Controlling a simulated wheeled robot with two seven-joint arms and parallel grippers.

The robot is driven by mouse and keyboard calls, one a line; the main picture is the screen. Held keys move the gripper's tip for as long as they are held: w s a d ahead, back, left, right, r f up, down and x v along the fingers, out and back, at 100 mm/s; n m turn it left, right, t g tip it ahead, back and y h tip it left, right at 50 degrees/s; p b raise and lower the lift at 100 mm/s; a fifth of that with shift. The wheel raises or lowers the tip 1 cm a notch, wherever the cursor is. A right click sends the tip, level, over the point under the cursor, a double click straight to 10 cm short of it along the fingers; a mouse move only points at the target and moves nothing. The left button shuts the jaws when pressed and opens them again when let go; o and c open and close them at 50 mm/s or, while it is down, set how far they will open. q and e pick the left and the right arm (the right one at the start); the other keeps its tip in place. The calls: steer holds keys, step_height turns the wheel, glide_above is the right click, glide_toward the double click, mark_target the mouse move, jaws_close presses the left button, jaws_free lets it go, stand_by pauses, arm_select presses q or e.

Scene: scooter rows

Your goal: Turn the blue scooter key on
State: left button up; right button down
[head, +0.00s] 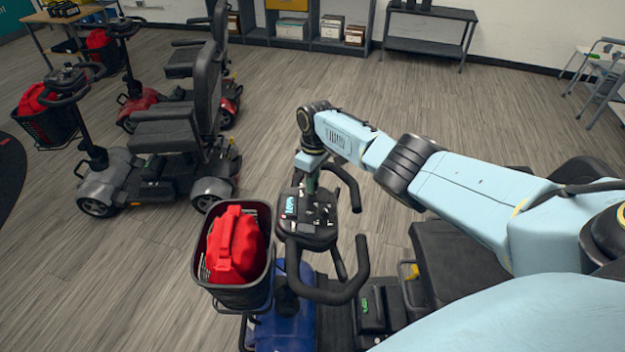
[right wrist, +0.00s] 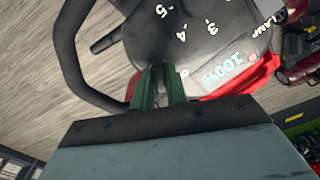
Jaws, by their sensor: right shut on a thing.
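The blue scooter (head: 287,318) stands below my right arm, at the lower middle of the head view. Its console (head: 318,232) sits between looped black handlebars. In the right wrist view the console (right wrist: 195,45) shows dial numbers and a display (right wrist: 229,66) reading 100%. My right gripper (head: 311,188) points down at the far side of the console. Its green fingers (right wrist: 157,84) are close together at the console's edge, shut on the key. The key itself is hidden between the fingers, so its turn position cannot be seen. My left gripper is not in view.
A black basket (head: 203,262) with a red bag (head: 234,245) hangs at the scooter's front. A grey scooter (head: 108,181) and a red one (head: 140,103) stand at left. Shelves (head: 331,46) line the back wall. The floor between is clear.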

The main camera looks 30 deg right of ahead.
steer(key=c, duration=1.4)
jaws_free()
step_height(320, 180, up, 13)
steer(key=d+p, duration=0.1)
steer(key=shift+w+r, duration=0.2)
steer(key=shift+w, duration=0.05)
